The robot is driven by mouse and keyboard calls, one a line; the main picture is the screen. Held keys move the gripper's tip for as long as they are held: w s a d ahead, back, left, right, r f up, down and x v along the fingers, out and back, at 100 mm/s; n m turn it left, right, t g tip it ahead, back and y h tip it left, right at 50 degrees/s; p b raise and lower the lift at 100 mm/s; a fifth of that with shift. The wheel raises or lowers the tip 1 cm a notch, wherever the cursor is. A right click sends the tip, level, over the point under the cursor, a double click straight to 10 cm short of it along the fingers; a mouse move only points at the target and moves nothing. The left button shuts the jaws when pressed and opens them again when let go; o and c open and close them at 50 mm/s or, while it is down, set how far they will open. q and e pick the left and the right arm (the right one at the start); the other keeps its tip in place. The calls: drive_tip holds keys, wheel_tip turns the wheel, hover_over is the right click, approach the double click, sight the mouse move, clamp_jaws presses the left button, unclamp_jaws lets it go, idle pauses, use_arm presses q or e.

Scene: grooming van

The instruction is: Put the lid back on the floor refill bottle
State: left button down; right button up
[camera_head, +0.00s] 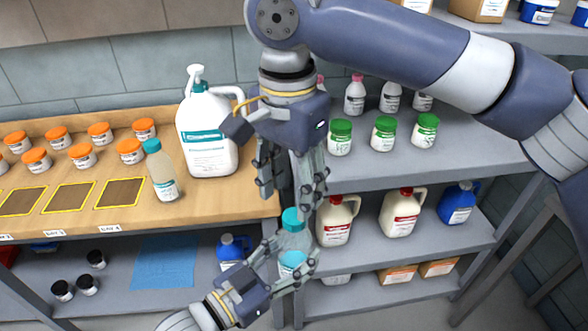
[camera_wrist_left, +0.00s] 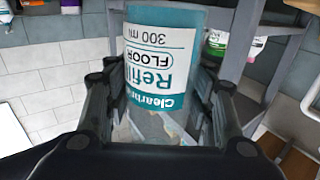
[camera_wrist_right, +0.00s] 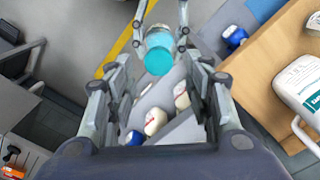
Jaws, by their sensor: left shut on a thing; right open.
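The floor refill bottle (camera_head: 296,240) is clear with a white and teal label; "Refill FLOOR 300 ml" reads upside down in the left wrist view (camera_wrist_left: 155,60). My left gripper (camera_head: 292,259) is shut around it and holds it up in front of the shelves. A teal lid (camera_head: 292,217) is at the bottle's top; the right wrist view shows the lid (camera_wrist_right: 159,60) from above. Whether it is fully seated cannot be told. My right gripper (camera_head: 287,200) is open just above the lid, fingers pointing down. Its fingers look clear of the lid in the right wrist view.
A teal-capped bottle (camera_head: 162,172) and a large white pump jug (camera_head: 208,135) stand on the wooden bench (camera_head: 225,198). Several orange-lidded jars stand at left. The grey shelf (camera_head: 385,165) at right holds green-lidded jars, with jugs below, close behind my grippers.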

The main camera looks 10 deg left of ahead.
drive_tip(key=n, duration=0.7)
drive_tip(key=shift+r+n, duration=0.25)
drive_tip(key=shift+n, duration=0.05)
drive_tip(key=n, duration=0.7)
drive_tip(key=shift+r, duration=0.25)
drive_tip(key=n, duration=0.4)
drive_tip(key=shift+r, duration=0.1)
drive_tip(key=n, duration=0.3)
drive_tip(key=shift+w+r+n, duration=0.1)
drive_tip(key=shift+n, duration=0.3)
drive_tip(key=n, duration=0.5)
drive_tip(key=shift+d+r, duration=0.1)
drive_tip(key=shift+r, duration=0.05)
drive_tip(key=n, duration=0.3)
drive_tip(key=shift+r+n, duration=0.1)
drive_tip(key=shift+n, duration=0.3)
drive_tip(key=n, duration=0.5)
drive_tip(key=shift+r+n, duration=0.2)
drive_tip(key=shift+n, duration=0.1)
drive_tip(key=n, duration=0.3)
drive_tip(key=shift+d+r+n, duration=0.1)
drive_tip(key=shift+n, duration=0.2)
drive_tip(key=n, duration=0.4)
drive_tip(key=shift+r+n, duration=0.1)
drive_tip(key=shift+n, duration=0.3)
